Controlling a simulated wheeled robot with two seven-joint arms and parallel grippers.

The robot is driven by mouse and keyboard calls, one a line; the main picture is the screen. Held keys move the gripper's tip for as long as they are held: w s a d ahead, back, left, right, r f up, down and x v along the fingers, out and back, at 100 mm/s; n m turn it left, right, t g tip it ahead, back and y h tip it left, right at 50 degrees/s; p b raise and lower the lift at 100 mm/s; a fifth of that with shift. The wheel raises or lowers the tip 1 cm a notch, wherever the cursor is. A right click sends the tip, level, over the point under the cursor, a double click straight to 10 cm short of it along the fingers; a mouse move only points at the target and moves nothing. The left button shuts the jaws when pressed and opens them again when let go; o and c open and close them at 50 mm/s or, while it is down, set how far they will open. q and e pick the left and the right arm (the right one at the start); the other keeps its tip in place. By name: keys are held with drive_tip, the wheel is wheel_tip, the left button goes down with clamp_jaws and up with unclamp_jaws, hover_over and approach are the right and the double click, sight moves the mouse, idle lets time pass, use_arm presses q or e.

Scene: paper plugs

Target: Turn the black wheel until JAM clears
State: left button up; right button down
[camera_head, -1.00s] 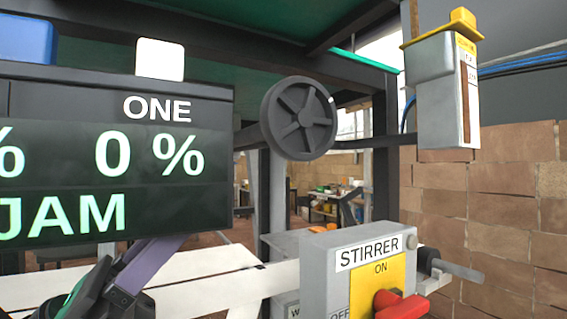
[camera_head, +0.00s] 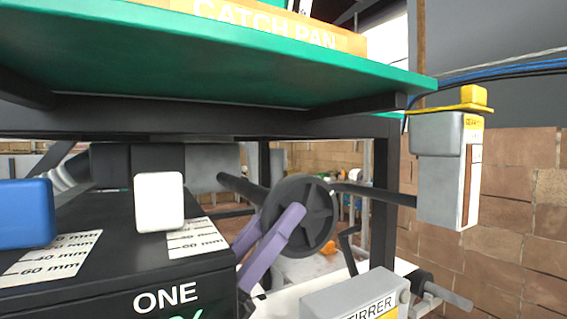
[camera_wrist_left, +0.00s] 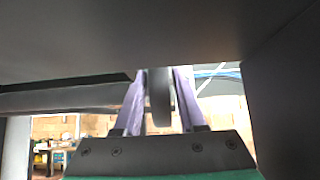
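The black wheel (camera_head: 318,207), a spoked disc on a dark shaft, stands right of the black unit. My left gripper (camera_head: 278,215) reaches it from below left, with one purple finger in front of the wheel face and the other at its left. In the left wrist view the wheel rim (camera_wrist_left: 160,100) shows edge-on between the two fingers, with narrow gaps at its sides, so the gripper looks open around it. The display (camera_head: 185,312) is almost cut off at the bottom. Only "ONE" and the tops of green characters show; the JAM line is out of view. My right gripper is out of view.
A green shelf (camera_head: 200,60) with an orange catch pan (camera_head: 270,30) hangs above the wheel. The grey stirrer box (camera_head: 350,295) is below right. A grey box with a yellow top (camera_head: 447,175) hangs at right. White (camera_head: 158,200) and blue (camera_head: 25,213) blocks sit on the black unit.

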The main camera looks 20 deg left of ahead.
use_arm(q)
drive_tip(key=shift+x, duration=0.85)
drive_tip(key=shift+f, duration=0.15)
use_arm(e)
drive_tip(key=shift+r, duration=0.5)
